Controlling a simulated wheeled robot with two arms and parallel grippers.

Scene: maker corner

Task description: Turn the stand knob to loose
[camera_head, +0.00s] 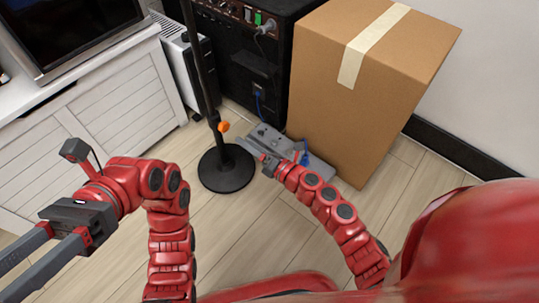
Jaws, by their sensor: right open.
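The stand (205,75) is a black pole on a round black base (226,170), upright on the floor near the middle of the view. Its orange knob (223,127) sticks out to the right of the pole, low above the base. My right gripper (243,144) is open, just right of and a little below the knob in the picture, with its fingers pointing left toward the pole. It appears apart from the knob, with nothing between its fingers. My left gripper (22,265) is at the lower left, far from the stand, with its fingers spread and empty.
A grey pedal-like unit (322,172) with blue plugs lies on the floor behind my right gripper. A large cardboard box (340,100) and a black amplifier (240,65) stand behind. A white cabinet (125,95) is at left. The floor in front of the base is clear.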

